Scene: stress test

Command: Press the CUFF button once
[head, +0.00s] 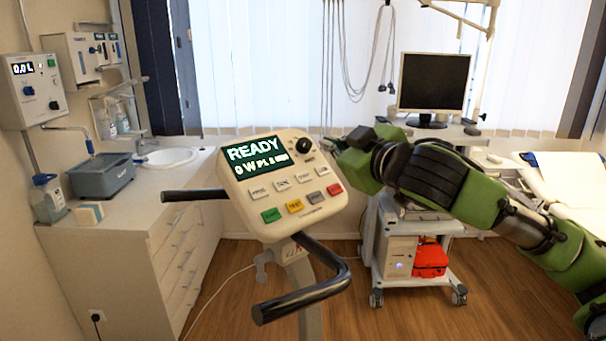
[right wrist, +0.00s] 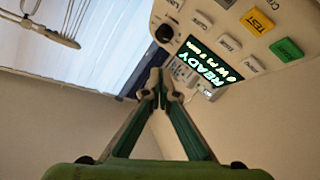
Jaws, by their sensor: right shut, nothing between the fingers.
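A cream console (head: 285,185) stands on a post in the middle of the head view. Its green screen (head: 256,155) reads READY. Below is a row of small pale buttons (head: 281,184), then green, yellow, grey and red ones. Their small labels are too blurred to tell surely which is CUFF. The console also shows in the right wrist view (right wrist: 235,62), at upper right. My right gripper (head: 326,143) is shut and empty beside the console's upper right corner, near the black knob (head: 302,145). Its closed fingertips show in the right wrist view (right wrist: 160,86). My left gripper is out of view.
Black handlebars (head: 300,292) stick out below and left of the console. A counter with a sink (head: 168,157) stands at left. A cart with a monitor (head: 433,82) stands behind my right arm. The space above the console's button face is clear.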

